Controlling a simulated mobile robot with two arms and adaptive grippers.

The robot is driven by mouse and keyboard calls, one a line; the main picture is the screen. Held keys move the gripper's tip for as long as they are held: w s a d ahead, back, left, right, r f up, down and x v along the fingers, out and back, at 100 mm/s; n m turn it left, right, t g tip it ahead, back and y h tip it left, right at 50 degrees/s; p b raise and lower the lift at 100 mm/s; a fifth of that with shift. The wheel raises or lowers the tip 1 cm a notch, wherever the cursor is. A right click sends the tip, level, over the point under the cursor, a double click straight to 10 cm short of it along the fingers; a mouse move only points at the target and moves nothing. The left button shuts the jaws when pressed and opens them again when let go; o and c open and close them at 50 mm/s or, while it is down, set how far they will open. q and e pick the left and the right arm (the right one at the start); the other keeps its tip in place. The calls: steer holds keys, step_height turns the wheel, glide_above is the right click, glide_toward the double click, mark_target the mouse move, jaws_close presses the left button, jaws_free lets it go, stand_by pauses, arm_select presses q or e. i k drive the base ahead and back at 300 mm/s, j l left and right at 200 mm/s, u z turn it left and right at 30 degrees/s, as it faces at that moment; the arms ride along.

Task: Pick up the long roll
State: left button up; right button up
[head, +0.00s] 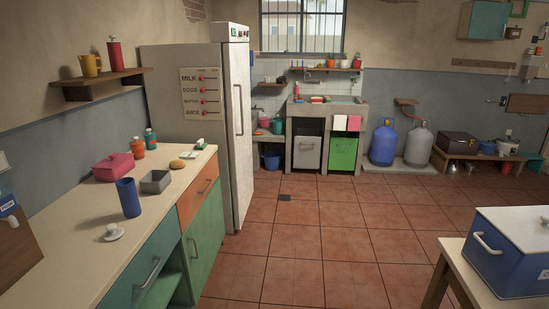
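A small golden-brown oval roll (177,164) lies on the pale counter top (75,240) at the left, near the counter's far end. It is the only bread-like thing I can make out, and it looks short from here. Nothing touches it that I can see. Neither my left nor my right gripper is in view.
Around the roll stand a grey square tin (155,182), a pink lidded dish (113,167), a blue cup (128,197), bottles (137,148) and a white lid (112,232). A fridge (205,110) is beyond.

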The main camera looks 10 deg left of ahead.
mark_target(176, 164)
steer(key=i+u, duration=0.15)
steer(key=i, duration=0.5)
steer(key=i+l+u, duration=0.15)
steer(key=i, duration=0.45)
steer(key=i+l+u, duration=0.15)
steer(key=i, duration=0.5)
